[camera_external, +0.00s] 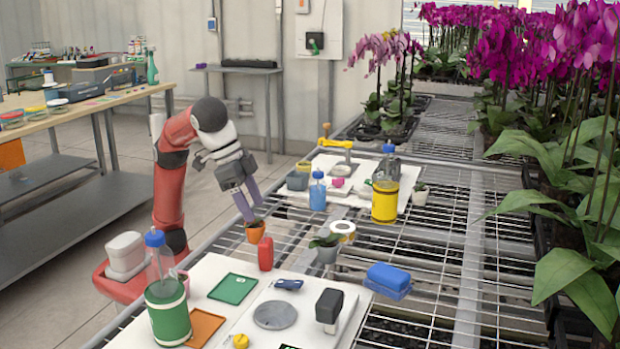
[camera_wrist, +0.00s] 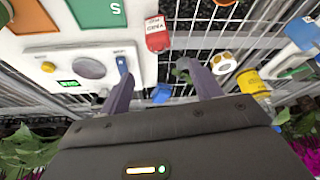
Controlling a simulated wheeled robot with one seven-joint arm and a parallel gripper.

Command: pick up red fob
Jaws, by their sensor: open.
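The red fob (camera_external: 265,253) is a small upright-looking red piece at the back right corner of the white board in the external view. In the wrist view the red fob (camera_wrist: 157,40) shows a white label and sits ahead of my fingers, at the board's edge.
A grey pot (camera_external: 327,252) with a seedling and a white tape roll (camera_external: 343,228) stand to the right. Blue sponges (camera_external: 389,278) lie on the open wire bench.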

